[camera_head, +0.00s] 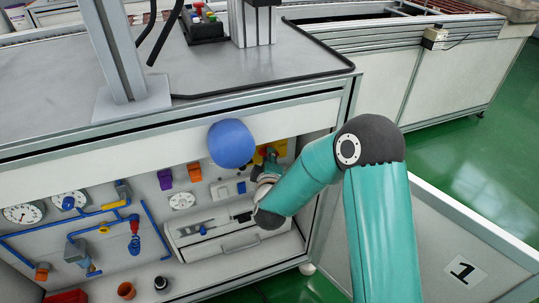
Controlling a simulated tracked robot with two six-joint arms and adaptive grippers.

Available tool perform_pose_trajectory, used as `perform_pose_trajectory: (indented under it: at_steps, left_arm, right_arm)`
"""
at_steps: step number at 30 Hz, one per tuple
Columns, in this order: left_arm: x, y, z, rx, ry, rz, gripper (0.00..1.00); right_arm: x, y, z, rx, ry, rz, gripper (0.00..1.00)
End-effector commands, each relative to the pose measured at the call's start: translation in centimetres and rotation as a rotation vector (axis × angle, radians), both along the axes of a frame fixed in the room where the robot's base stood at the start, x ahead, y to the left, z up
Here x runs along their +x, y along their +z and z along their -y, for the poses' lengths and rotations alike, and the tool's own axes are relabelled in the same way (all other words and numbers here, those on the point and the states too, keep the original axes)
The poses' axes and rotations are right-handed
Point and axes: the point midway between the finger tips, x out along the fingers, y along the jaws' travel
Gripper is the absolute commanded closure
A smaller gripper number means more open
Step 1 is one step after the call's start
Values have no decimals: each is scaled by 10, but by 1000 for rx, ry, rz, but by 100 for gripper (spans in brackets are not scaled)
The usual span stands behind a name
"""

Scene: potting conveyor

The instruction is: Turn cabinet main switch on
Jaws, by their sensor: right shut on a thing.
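The open cabinet (60,145) under the grey worktop shows its inner back panel. A yellow plate (280,147), which looks like the main switch, is at the upper right of that panel. My right arm reaches in from the right, and my right gripper (266,165) is at the yellow plate, shut on the switch there. My wrist and the small size hide the fingertips and the switch handle, so its turn position cannot be told. My left gripper is not in view.
A blue rounded thing (231,143) is just left of my right gripper. Gauges (23,213), blue pipes (150,222) and a drawer (232,238) fill the cabinet. A door marked 1 (440,250) stands open at right. Green floor (505,125) is clear beyond.

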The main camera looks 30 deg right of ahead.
Motion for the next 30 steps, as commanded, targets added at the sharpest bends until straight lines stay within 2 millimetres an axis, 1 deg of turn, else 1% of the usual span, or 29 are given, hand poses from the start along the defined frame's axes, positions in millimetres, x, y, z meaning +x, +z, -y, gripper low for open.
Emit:
perform_pose_trajectory:
  at_steps: [1, 6, 14, 20, 30]
  left_arm:
    - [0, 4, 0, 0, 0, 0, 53]
    - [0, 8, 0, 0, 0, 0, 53]
    - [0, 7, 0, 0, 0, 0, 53]
    - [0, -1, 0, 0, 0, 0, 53]
    - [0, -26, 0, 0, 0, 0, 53]
  right_arm:
    - [-2, -1, 0, 48, 1, 1, 100]
    - [-2, -1, 1, 206, 0, 38, 100]
    - [-2, -1, 3, 444, 0, 97, 100]
    - [-3, -2, 4, 628, -2, 142, 100]
    - [-4, -4, 6, 909, -2, 210, 100]
